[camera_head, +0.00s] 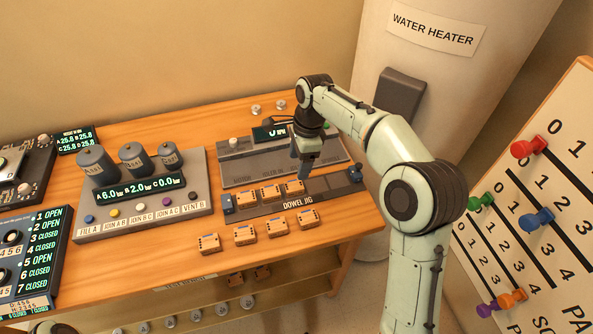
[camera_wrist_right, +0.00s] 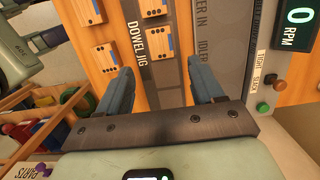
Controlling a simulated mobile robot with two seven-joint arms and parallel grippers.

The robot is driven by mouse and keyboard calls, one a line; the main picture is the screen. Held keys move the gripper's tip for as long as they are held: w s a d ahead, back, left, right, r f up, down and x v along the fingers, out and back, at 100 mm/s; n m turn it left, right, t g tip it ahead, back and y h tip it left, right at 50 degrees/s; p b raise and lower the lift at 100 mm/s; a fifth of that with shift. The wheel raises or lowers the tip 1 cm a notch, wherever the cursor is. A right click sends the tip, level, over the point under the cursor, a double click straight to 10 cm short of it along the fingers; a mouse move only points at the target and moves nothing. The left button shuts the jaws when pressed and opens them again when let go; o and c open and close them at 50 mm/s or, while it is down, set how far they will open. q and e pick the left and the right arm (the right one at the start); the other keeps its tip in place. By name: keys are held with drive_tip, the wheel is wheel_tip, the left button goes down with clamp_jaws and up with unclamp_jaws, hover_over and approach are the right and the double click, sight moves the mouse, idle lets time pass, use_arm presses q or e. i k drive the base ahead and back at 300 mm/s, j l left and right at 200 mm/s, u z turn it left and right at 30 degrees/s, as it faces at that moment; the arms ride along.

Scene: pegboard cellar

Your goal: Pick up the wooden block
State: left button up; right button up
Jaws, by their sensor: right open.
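Several small orange wooden blocks are in the head view. Three sit in a row in the grey dowel jig (camera_head: 330,187), one of them the right-hand jig block (camera_head: 294,187). Several more lie in a row on the table in front, including the right-hand table block (camera_head: 308,219). My right gripper (camera_head: 304,168) is above the jig, near its right-hand block. In the right wrist view the gripper (camera_wrist_right: 161,88) is open, with nothing between its fingers. The nearest jig block (camera_wrist_right: 160,43) and table block (camera_wrist_right: 104,57) show beyond the fingertips.
A grey panel with an RPM display (camera_head: 240,168) stands behind the jig. A canister console (camera_head: 145,212) is to the left. The water heater (camera_head: 440,60) and a peg scoreboard (camera_head: 540,200) are to the right.

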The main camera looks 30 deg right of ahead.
sight(243, 235)
drive_tip(key=k, duration=1)
